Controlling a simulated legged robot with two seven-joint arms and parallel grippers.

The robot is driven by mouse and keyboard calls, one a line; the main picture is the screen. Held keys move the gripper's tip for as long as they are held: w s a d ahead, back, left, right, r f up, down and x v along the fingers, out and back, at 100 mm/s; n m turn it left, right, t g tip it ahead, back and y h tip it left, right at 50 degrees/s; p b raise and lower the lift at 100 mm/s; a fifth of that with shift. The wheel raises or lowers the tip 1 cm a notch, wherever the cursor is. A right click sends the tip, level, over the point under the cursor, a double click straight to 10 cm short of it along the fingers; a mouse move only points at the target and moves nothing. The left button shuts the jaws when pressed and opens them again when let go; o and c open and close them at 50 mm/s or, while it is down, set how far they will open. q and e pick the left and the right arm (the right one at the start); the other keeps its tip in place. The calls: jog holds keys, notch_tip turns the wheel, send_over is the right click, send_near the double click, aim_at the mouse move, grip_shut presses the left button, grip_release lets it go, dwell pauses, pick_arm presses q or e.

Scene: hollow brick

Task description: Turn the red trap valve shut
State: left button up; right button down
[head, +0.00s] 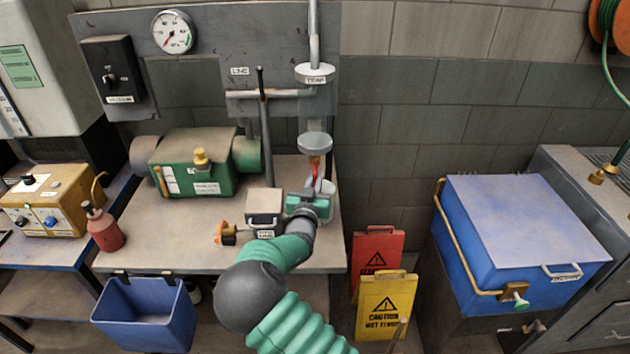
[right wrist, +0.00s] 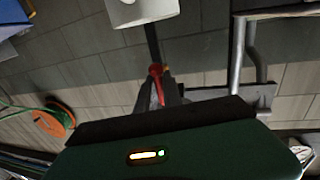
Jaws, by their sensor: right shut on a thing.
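The red trap valve (head: 316,170) sits on a brass fitting below a grey round flange, under the pipe labelled TRAP (head: 315,80). My right gripper (head: 317,186) reaches up to it from the front and is shut on its red handle. In the right wrist view the red handle (right wrist: 156,80) shows between the dark fingers (right wrist: 160,92), roughly lengthwise with them. Much of the handle is hidden by the fingers. My left gripper is in no view.
A green pump (head: 205,165) and a small grey box (head: 264,205) stand on the bench (head: 150,240) left of my right gripper. A pressure gauge (head: 173,32) hangs above. Yellow (head: 386,300) and red (head: 378,255) signs and a blue chest (head: 520,225) stand to the right.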

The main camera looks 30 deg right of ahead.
jog(key=shift+w+a+m, duration=0.15)
jog(key=shift+m, duration=0.15)
jog(key=w+a+r+m+y+b, duration=0.2)
jog(key=a+r+m+y+b, duration=0.2)
jog(key=m+b, duration=0.7)
jog(key=shift+w+a+r+m, duration=0.2)
jog(key=shift+r+m, duration=0.35)
jog(key=shift+m, duration=1.55)
jog(key=shift+r, duration=0.1)
jog(key=c, duration=1.5)
grip_release()
jog(key=shift+w+d, duration=0.15)
jog(key=shift+w, duration=0.05)
jog(key=shift+s, duration=0.1)
